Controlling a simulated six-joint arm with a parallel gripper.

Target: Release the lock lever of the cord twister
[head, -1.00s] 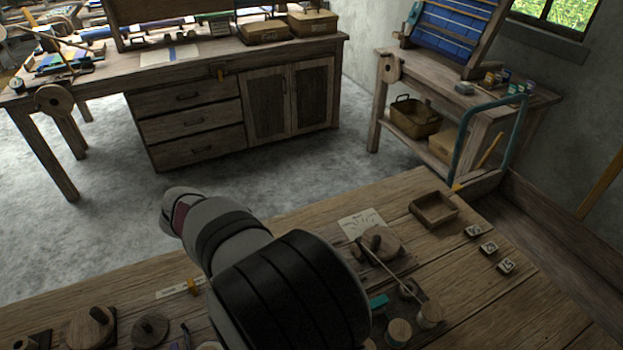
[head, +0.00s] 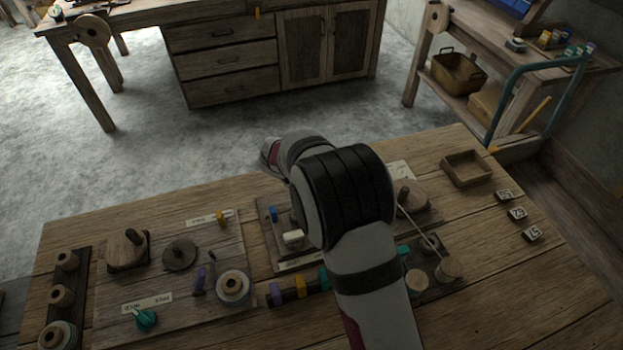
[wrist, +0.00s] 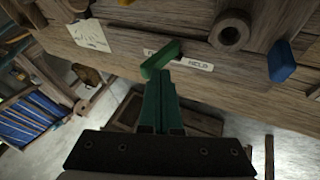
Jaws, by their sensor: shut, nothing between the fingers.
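The green lock lever (wrist: 161,58) shows in the wrist view, lying slantwise across the left part of a pale label (wrist: 196,65). The word HELD is readable at the label's right; the left word is mostly covered. My gripper (wrist: 158,78) is shut and empty, its dark green fingertips just below the lever in that view. I cannot tell whether they touch it. In the head view my arm hides the gripper, the lever and part of the middle board (head: 265,240). A blue peg (wrist: 281,62) and a wooden ring (wrist: 230,30) are to the lever's right.
In the head view a spool (head: 233,287), a teal knob (head: 146,320) by another label, and an open wooden tray (head: 466,168) are on the table. Numbered blocks (head: 517,213) lie at the right. The table's front right is clear.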

